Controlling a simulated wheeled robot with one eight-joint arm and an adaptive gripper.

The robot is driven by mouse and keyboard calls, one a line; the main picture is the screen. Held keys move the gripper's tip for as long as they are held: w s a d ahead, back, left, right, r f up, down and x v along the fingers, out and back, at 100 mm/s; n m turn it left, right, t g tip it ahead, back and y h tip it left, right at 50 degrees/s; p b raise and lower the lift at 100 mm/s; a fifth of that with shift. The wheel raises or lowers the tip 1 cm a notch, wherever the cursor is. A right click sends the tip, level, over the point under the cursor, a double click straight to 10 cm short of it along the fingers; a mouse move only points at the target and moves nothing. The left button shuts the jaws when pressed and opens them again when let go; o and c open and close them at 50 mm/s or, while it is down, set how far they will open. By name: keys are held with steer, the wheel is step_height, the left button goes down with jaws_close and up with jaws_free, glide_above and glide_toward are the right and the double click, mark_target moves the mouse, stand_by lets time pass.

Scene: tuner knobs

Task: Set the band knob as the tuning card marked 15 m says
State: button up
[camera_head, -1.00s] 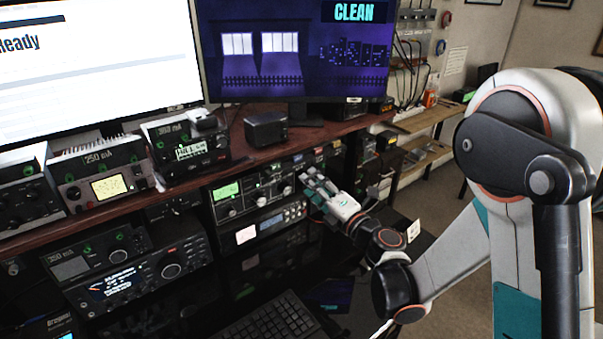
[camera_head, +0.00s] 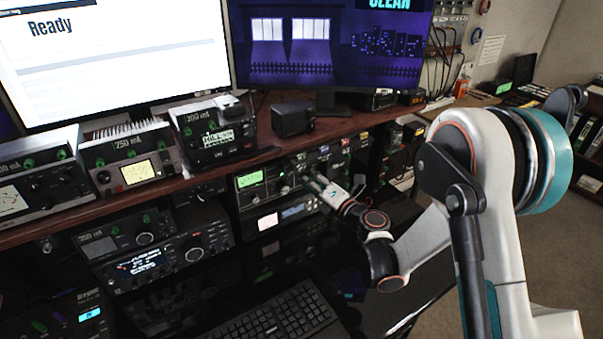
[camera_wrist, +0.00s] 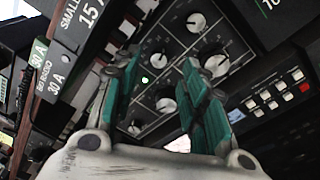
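A dark radio panel (camera_wrist: 150,118) with several silver knobs fills the middle of the wrist view. Among them are an upper knob (camera_wrist: 196,22), a right knob (camera_wrist: 216,64) and a lower knob (camera_wrist: 165,105). The lettering is too small to read, so I cannot tell which is the band knob. My gripper (camera_wrist: 160,68) has its two teal fingers apart, pointing at the panel, with knobs visible between them. I see no clear grip on any knob. In the head view my gripper (camera_head: 322,186) is at the right of the radio with the green display (camera_head: 250,180). No card marked 15 m is readable.
A wooden shelf (camera_head: 283,140) runs above the radio, carrying meters and a small black box (camera_head: 293,118). A keyboard (camera_head: 275,318) lies on the dark desk below. In the wrist view, a labelled box (camera_wrist: 82,20) stands close beside the left finger.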

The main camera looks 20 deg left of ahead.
steer(key=shift+b+x, duration=0.3)
steer(key=shift+x, duration=1.8)
jaws_close()
